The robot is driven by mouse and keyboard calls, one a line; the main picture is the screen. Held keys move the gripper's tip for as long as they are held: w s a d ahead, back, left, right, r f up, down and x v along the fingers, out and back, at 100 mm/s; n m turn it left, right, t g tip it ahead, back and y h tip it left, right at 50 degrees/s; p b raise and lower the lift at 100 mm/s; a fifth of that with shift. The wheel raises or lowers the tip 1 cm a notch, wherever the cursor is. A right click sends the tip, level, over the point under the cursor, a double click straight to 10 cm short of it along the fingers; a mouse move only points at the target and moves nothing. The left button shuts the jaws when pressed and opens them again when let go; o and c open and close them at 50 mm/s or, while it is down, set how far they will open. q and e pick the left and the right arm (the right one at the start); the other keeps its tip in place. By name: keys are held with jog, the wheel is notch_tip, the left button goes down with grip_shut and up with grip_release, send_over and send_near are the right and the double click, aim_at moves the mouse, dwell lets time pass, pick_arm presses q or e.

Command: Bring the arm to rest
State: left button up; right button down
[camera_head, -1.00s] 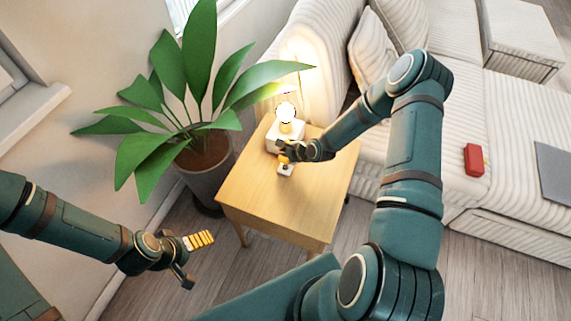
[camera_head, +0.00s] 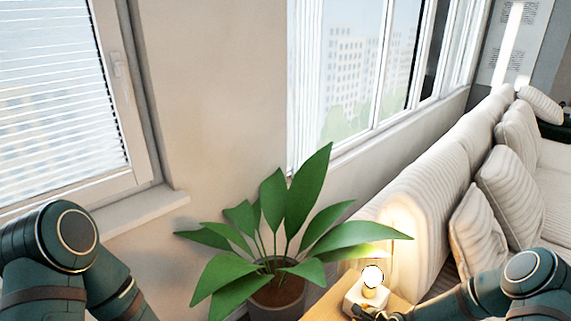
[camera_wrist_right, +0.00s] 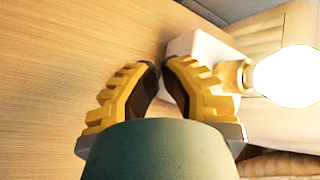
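My right gripper (camera_wrist_right: 161,75) is in the right wrist view, with two yellow ribbed fingers and dark inner pads. A gap shows between the pads, and nothing is seen held there. It is over the wooden side table (camera_wrist_right: 60,60), beside the lit lamp (camera_wrist_right: 285,76) with a white base (camera_wrist_right: 197,47); I cannot tell whether it touches the base. In the head view the right arm enters at the lower right, and its gripper is partly cut off by the bottom edge near the lamp (camera_head: 366,293). My left arm shows at the lower left; its gripper is out of view.
A potted plant (camera_head: 276,297) with broad leaves stands left of the table (camera_head: 402,304). A cream striped sofa (camera_head: 437,167) with cushions (camera_head: 477,228) runs along the right. Windows (camera_head: 352,75) and a sill (camera_head: 135,209) line the wall behind.

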jog(key=s+a+r+n+g, duration=0.2)
jog(key=s+a+n+g, duration=0.1)
jog(key=s+a+n, duration=0.5)
jog(key=s+a+r+n+g, duration=0.2)
jog(key=s+a+n+g, duration=0.1)
jog(key=s+a+n, duration=0.5)
jog(key=s+n, duration=0.3)
jog(key=s, duration=0.2)
jog(key=shift+s+n+g, duration=0.3)
jog(key=shift+n, duration=0.1)
jog(key=shift+r, duration=0.1)
